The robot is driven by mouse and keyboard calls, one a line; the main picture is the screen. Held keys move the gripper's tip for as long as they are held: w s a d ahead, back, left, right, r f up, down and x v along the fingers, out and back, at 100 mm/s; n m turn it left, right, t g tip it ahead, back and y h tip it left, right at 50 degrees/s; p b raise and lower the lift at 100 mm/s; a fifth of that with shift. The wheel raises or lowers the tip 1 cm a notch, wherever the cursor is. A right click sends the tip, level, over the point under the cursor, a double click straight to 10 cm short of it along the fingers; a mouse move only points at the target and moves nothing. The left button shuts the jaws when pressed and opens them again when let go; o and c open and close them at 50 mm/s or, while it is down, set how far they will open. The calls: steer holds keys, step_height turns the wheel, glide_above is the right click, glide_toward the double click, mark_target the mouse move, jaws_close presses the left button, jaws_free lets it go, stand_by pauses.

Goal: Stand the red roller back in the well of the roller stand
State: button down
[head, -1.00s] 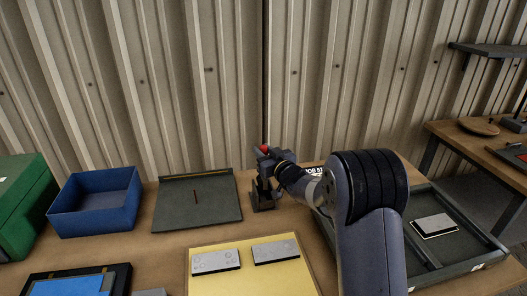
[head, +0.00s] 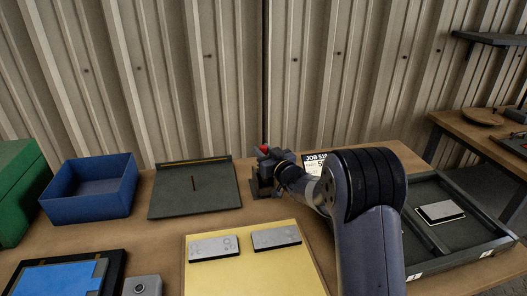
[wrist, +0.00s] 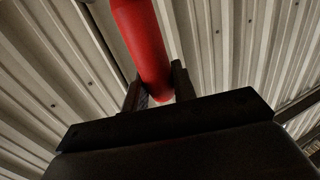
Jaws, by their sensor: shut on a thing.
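The red roller (head: 264,149) shows as a small red tip above my gripper (head: 266,160) in the head view. In the wrist view the roller (wrist: 148,45) is a long red cylinder between the two dark fingers of my gripper (wrist: 157,88), which is shut on it.
A dark board (head: 195,205) with a slot and an open blue bin (head: 90,205) lie to the left. A yellow mat (head: 250,275) with two grey plates is in front. A dark tray (head: 480,265) is at right, and a job card (head: 314,160) stands behind my arm.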

steer(key=c, duration=1.1)
jaws_free()
steer(key=b+v, duration=0.2)
steer(key=v, duration=0.9)
steer(key=shift+w, duration=0.1)
steer(key=shift+w, duration=0.1)
steer(key=shift+p+x, duration=0.65)
steer(key=shift+x, duration=2.8)
